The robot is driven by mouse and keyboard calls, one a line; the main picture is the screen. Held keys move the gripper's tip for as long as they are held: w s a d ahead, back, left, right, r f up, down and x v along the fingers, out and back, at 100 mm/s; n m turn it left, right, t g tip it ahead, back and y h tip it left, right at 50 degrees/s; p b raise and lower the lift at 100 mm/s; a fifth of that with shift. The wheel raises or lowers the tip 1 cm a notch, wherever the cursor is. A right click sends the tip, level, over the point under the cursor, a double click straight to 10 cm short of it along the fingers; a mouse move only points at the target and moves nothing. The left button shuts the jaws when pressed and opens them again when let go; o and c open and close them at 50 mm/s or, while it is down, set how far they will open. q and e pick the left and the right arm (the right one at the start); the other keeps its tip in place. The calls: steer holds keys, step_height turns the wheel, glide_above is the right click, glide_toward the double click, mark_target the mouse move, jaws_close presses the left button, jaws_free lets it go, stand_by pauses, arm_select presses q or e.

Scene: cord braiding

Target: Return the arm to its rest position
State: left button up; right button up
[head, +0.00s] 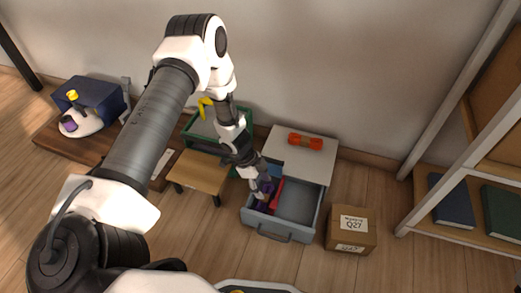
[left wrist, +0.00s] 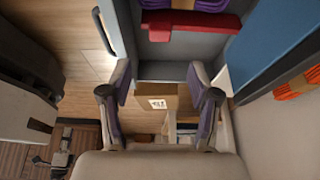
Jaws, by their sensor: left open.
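My left arm reaches in from the left in the head view. Its gripper (head: 264,188) is over the left part of an open grey drawer (head: 281,235). In the left wrist view my left gripper (left wrist: 158,78) has its two purple-padded fingers spread apart with nothing held between them. The gripper hides part of the drawer. My right gripper is not in view.
An orange roll (head: 305,141) lies on the white cabinet top (head: 290,158). A cardboard box (head: 351,229) stands right of the drawer. A green bin (head: 203,128), a small wooden table (head: 198,172) and a blue box (head: 97,96) are left. A shelf with books (head: 451,200) is right.

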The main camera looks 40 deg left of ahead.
arm_select(q)
steer(key=shift+v, duration=0.95)
